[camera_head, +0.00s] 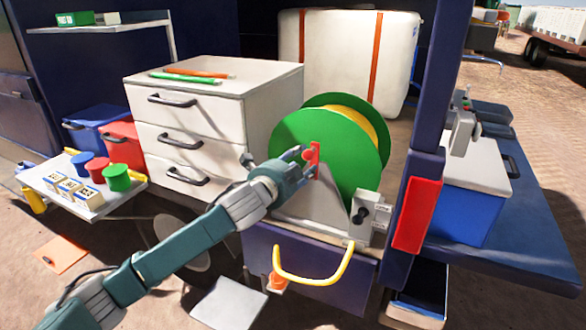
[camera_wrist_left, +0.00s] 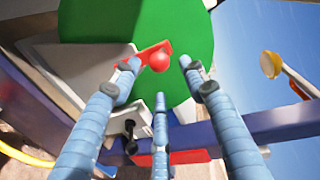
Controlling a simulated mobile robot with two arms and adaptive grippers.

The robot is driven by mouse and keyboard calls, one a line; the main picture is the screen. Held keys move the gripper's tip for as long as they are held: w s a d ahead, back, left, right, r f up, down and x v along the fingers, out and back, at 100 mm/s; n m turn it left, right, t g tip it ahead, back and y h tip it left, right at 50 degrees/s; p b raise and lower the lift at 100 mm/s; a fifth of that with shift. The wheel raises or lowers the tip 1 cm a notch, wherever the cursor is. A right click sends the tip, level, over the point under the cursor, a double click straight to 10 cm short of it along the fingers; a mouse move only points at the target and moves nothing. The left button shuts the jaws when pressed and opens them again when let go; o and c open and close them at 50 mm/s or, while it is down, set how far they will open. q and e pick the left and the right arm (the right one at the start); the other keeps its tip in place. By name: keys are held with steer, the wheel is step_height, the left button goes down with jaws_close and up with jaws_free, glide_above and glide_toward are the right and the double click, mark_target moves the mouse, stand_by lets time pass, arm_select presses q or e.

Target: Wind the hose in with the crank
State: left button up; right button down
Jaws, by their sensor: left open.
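The hose reel has a green disc (camera_head: 350,160) on a light grey stand (camera_head: 318,207), with the yellow hose (camera_head: 358,119) wound between its discs. A yellow length of hose (camera_head: 315,279) hangs in a loop at the front below it. The red crank (camera_head: 314,158) is on the face of the green disc; in the left wrist view its red arm (camera_wrist_left: 146,54) ends in a round red knob (camera_wrist_left: 159,62). My left gripper (camera_head: 304,162) is open at the crank. In the wrist view its fingers (camera_wrist_left: 160,80) are spread around the knob; contact cannot be told. My right gripper is not seen.
A white drawer cabinet (camera_head: 215,130) stands left of the reel, with a white tank (camera_head: 345,55) behind. A grey box with a black knob (camera_head: 370,216) sits at the reel's lower right. A dark blue post with a red block (camera_head: 416,215) stands right of it.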

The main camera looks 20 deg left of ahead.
arm_select(q)
steer(key=s, duration=0.3)
steer(key=s+r, duration=0.1)
steer(key=s, duration=0.1)
steer(key=shift+s+a, duration=0.1)
steer(key=shift+s, duration=0.25)
steer(key=shift+f, duration=0.1)
